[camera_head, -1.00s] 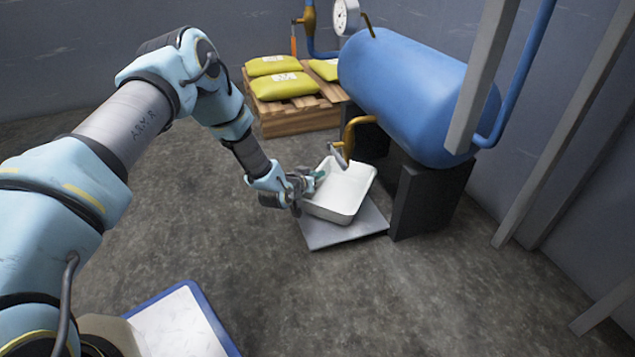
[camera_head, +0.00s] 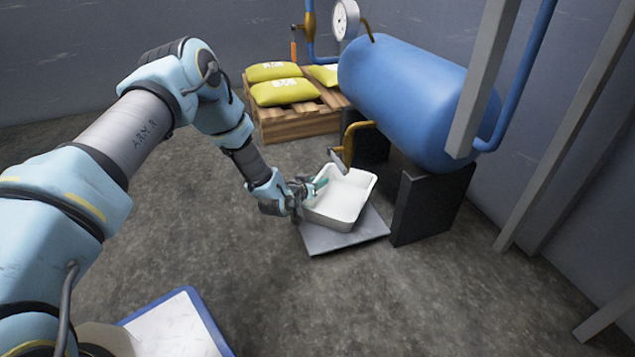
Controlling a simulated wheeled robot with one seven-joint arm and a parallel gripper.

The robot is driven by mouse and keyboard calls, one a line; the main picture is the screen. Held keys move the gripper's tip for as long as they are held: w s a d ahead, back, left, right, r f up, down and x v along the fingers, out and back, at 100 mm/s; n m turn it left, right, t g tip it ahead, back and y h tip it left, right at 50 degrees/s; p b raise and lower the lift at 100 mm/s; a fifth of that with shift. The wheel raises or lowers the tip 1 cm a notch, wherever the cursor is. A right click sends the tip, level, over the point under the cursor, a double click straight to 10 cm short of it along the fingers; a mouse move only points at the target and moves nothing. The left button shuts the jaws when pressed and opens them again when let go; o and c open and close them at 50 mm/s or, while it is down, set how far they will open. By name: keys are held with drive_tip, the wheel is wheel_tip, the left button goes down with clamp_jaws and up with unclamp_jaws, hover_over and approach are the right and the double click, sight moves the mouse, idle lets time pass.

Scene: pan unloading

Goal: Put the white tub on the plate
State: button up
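The white tub (camera_head: 345,196) is upright on or just over the grey plate (camera_head: 352,242), inside the plate's outline as seen from here. Whether its base touches the plate is hard to see. My gripper (camera_head: 312,189) is at the tub's left rim. A teal finger part reaches over the rim into the tub, and the rest of the gripper is outside the left wall. The fingers are too small and overlapped to show whether they pinch the wall. The tub looks empty otherwise.
A blue tank (camera_head: 415,95) on dark supports (camera_head: 430,205) stands close to the plate's right, with a brass pipe (camera_head: 350,140) behind the tub. A pallet (camera_head: 295,122) with yellow sacks (camera_head: 285,91) is behind. A blue-edged white board (camera_head: 180,328) lies in front. Floor left is clear.

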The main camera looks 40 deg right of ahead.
drive_tip(key=p+v, duration=0.6)
drive_tip(key=v, duration=0.5)
drive_tip(key=w+a+r+n+y, duration=0.1)
drive_tip(key=w+a+r+y, duration=0.3)
drive_tip(key=a, duration=0.4)
drive_tip(key=w+a+r+n+y, duration=0.1)
drive_tip(key=w+a+r+n, duration=0.1)
drive_tip(key=w+a+r, duration=0.4)
drive_tip(key=w+a+r+n+y, duration=0.1)
drive_tip(key=w+a+r+y, duration=0.3)
drive_tip(key=a, duration=0.5)
drive_tip(key=s+a+r+n+y, duration=0.1)
drive_tip(key=s+a+r+n, duration=0.1)
drive_tip(key=a+r, duration=0.35)
drive_tip(key=s+a+r+n+y, duration=0.1)
drive_tip(key=s+a+r, duration=0.2)
drive_tip(key=a, duration=0.6)
drive_tip(key=s+a+r+n+g+y, duration=0.1)
drive_tip(key=s+a+r+n+g, duration=0.2)
drive_tip(key=s+a+r, duration=0.3)
drive_tip(key=s+a+n, duration=0.1)
drive_tip(key=s+a, duration=0.3)
drive_tip(key=s, duration=0.1)
drive_tip(key=shift+a, duration=0.3)
wheel_tip(320, 180, up, 51)
drive_tip(key=p, duration=5.1)
